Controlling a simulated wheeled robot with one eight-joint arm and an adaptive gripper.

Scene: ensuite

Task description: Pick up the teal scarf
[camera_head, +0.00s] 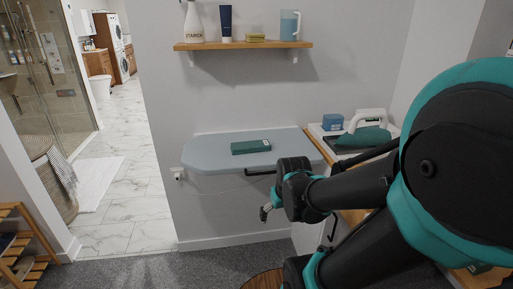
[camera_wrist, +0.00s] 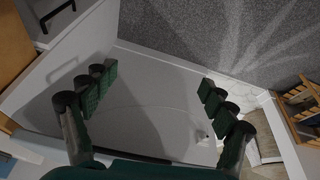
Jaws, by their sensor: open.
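The teal scarf (camera_head: 251,146) looks like a flat folded dark teal block. It lies on the pale blue-grey ironing board (camera_head: 205,153) against the wall. My gripper (camera_head: 266,211) is in front of and below the board, to the lower right of the scarf and apart from it. In the wrist view my gripper (camera_wrist: 158,85) has its two fingers spread wide with nothing between them. I cannot make out the scarf in the wrist view.
A shelf (camera_head: 243,45) with a starch bottle (camera_head: 194,22) and other items hangs above the board. A white iron (camera_head: 367,124) and a blue box (camera_head: 332,122) stand on the right counter. A wooden rack (camera_head: 22,250) stands at left.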

